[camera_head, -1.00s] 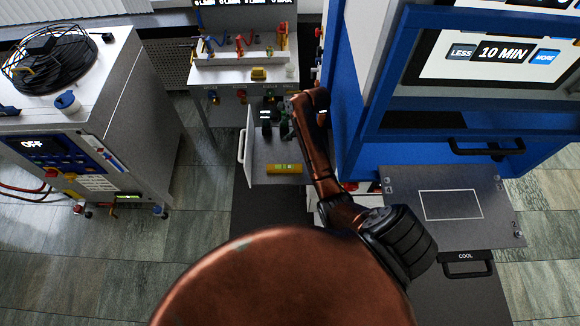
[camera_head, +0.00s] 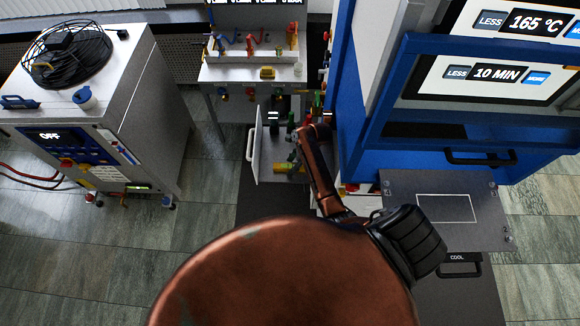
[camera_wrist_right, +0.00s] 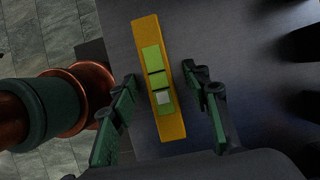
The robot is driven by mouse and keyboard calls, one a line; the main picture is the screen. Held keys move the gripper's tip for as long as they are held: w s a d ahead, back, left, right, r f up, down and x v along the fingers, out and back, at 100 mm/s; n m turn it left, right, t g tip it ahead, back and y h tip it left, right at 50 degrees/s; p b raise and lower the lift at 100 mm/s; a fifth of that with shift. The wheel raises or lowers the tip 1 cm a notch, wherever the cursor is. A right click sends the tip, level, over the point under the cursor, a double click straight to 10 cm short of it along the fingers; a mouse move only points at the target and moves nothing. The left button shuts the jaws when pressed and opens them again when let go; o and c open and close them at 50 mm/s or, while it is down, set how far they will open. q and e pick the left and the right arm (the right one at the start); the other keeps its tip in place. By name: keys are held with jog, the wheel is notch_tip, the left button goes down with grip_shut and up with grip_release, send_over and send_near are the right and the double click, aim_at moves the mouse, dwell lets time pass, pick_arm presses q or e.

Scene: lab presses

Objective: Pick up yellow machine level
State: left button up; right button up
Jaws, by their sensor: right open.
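The yellow machine level (camera_head: 281,168) lies flat in an open grey drawer (camera_head: 270,148) in the head view, partly covered by my right gripper (camera_head: 293,150). In the right wrist view the level (camera_wrist_right: 175,122) is a long yellow bar with green windows and a small pale square, lying on a dark grey surface. My right gripper (camera_wrist_right: 160,82) is open, with one finger on each side of the level and a gap to it on both sides. I cannot tell how far above it the fingertips are. My left gripper is not in view.
Dark and green items (camera_head: 290,122) stand at the drawer's back. A blue press (camera_head: 350,150) is close on the right, with a grey plate (camera_head: 480,228) in front. A white bench (camera_head: 240,74) is behind. A grey machine (camera_head: 150,105) stands left, beyond clear floor.

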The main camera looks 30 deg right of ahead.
jog(key=shift+w+a+f, duration=0.1)
jog(key=shift+a+f, duration=0.05)
jog(key=shift+f, duration=0.1)
jog(key=shift+c, duration=0.5)
grip_shut()
